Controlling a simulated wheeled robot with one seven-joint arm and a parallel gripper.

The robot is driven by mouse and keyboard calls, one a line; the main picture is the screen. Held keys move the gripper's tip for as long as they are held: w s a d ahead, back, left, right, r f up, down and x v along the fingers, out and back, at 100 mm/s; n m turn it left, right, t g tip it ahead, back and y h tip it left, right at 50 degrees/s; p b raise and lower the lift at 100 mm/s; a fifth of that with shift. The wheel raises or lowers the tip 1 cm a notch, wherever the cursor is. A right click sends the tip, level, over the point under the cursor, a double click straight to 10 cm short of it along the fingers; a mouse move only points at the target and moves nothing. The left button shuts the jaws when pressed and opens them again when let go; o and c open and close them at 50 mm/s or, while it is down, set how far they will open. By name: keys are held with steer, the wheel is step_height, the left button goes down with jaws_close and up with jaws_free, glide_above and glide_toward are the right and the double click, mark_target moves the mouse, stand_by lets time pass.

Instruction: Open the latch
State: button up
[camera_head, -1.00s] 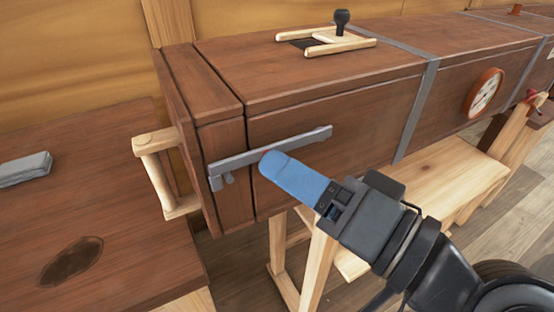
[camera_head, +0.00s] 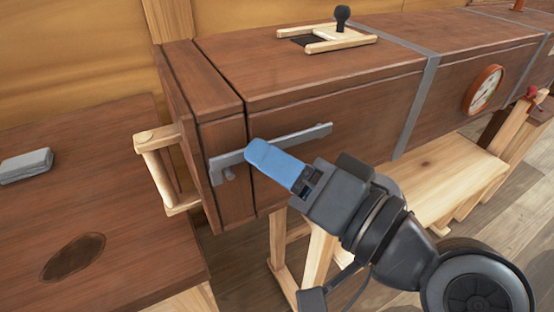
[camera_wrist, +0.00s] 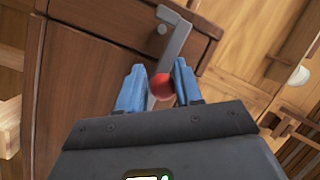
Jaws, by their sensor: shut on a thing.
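The latch is a grey metal bar (camera_head: 305,135) lying slantwise across the front of the long brown wooden chest, its right end higher. Its left end turns down beside a small grey peg (camera_head: 229,173). In the wrist view the bar (camera_wrist: 172,45) runs up from between my fingers to a hooked end. A red knob (camera_wrist: 161,87) sits on the bar. My gripper (camera_head: 252,152) has blue fingers over the bar. The wrist view shows my gripper (camera_wrist: 160,85) shut on the red knob, one finger on each side. The head view hides the knob behind the fingers.
The brown chest (camera_head: 330,85) carries a black-knobbed lever in a wooden frame (camera_head: 340,36) on top and a round dial (camera_head: 484,90) on its front. A wooden handle (camera_head: 152,172) sticks out left. A grey block (camera_head: 26,165) lies on the left bench (camera_head: 120,240).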

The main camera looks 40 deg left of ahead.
jaws_close()
steer(key=shift+r, duration=0.15)
